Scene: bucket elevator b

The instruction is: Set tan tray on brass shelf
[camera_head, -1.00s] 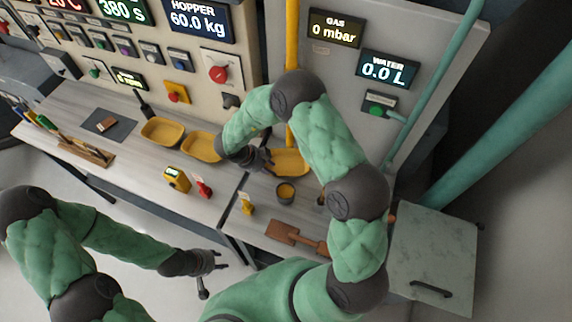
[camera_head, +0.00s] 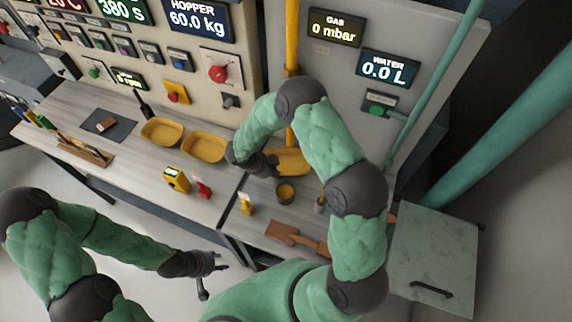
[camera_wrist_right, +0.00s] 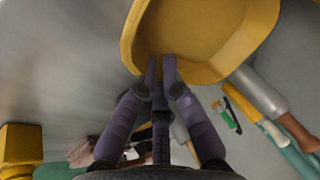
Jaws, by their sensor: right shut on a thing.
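Three similar yellow-tan trays stand in a row on the bench: a left tray (camera_head: 162,131), a middle tray (camera_head: 205,147) and a right tray (camera_head: 291,161). My right gripper (camera_head: 274,165) is at the near left side of the right tray, partly hiding it. In the right wrist view my right gripper (camera_wrist_right: 161,68) is shut on the wall of a tan tray (camera_wrist_right: 205,35). I cannot tell whether this tray is lifted. My left gripper (camera_head: 217,272) is open and empty, in front of the bench. I cannot pick out a brass shelf.
A small round pot (camera_head: 285,192) stands close in front of the right tray. A yellow box (camera_head: 176,180), a red valve-like item (camera_head: 202,187) and a brown paddle (camera_head: 290,234) lie nearer the front. A yellow pipe (camera_head: 291,65) rises behind the right tray.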

